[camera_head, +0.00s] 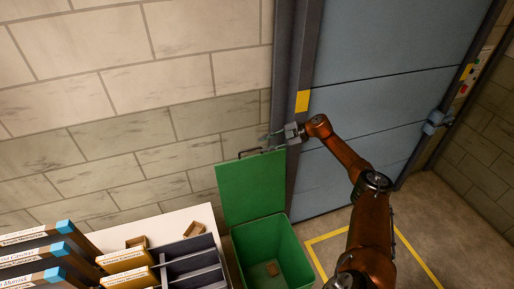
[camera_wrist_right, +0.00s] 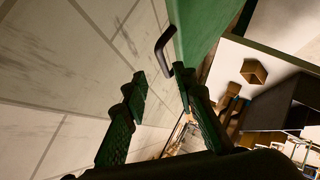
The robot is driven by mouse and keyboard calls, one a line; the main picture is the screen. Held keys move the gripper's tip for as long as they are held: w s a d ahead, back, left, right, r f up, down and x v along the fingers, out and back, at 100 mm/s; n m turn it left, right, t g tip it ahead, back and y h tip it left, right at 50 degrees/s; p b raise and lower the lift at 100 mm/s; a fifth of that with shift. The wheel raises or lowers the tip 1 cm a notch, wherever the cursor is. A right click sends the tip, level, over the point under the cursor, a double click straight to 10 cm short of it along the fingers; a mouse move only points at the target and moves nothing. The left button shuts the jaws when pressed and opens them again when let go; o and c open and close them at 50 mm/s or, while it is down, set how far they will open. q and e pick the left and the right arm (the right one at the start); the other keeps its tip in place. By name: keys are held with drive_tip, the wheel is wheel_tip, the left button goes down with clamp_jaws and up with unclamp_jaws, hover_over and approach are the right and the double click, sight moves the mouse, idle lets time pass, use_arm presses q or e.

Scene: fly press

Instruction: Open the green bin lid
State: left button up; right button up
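The green bin (camera_head: 262,250) stands open on the floor. Its green lid (camera_head: 250,190) is raised upright at the back, near the wall. The lid's dark handle (camera_head: 249,153) is at its top edge and also shows in the right wrist view (camera_wrist_right: 163,47). My right gripper (camera_head: 267,139) is at the lid's top right corner. In the right wrist view the gripper's fingers (camera_wrist_right: 160,78) are apart with nothing between them. The handle lies just beyond the fingertips, not between them. My left gripper is not in view.
A white table (camera_head: 172,222) left of the bin holds labelled boxes (camera_head: 128,259), a dark divided tray (camera_head: 192,262) and small brown blocks (camera_head: 193,229). A small brown block (camera_head: 272,269) lies inside the bin. A blue-grey door (camera_head: 385,90) is behind my right arm. Floor on the right is clear.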

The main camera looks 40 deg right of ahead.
drive_tip(key=v, duration=0.3)
drive_tip(key=shift+s+d+r, duration=0.15)
drive_tip(key=shift+s+r, duration=0.05)
idle(0.4)
